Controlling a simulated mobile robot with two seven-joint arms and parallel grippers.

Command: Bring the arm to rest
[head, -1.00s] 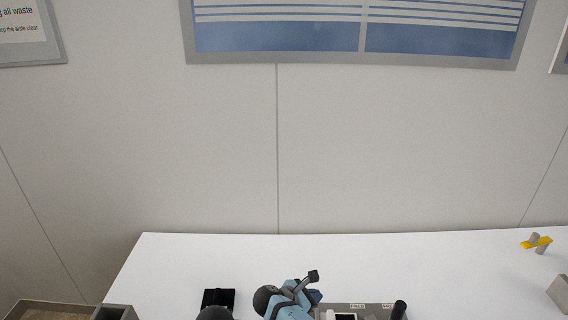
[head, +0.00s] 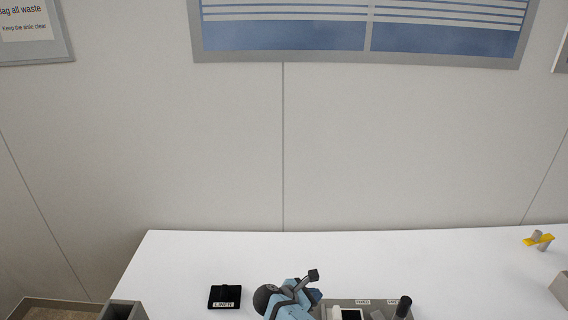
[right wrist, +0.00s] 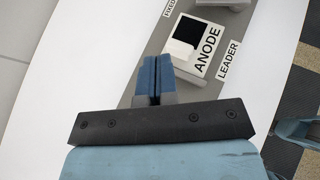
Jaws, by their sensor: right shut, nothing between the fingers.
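My right arm (head: 290,300), light blue with dark joints, reaches over the white table (head: 190,262) at the bottom centre of the head view. Its fingers cannot be made out there. In the right wrist view my right gripper (right wrist: 156,78) has its two blue fingers pressed together with nothing between them. The fingertips show over the grey fixture (right wrist: 150,62), beside its "ANODE" label (right wrist: 207,48). I cannot tell how high above it they are.
The grey fixture also shows in the head view (head: 375,302), with a black upright cylinder (head: 403,306) at its right end. A black "LINER" item (head: 225,296) lies left of my arm. A yellow and grey piece (head: 539,240) lies far right. The table's back middle is clear.

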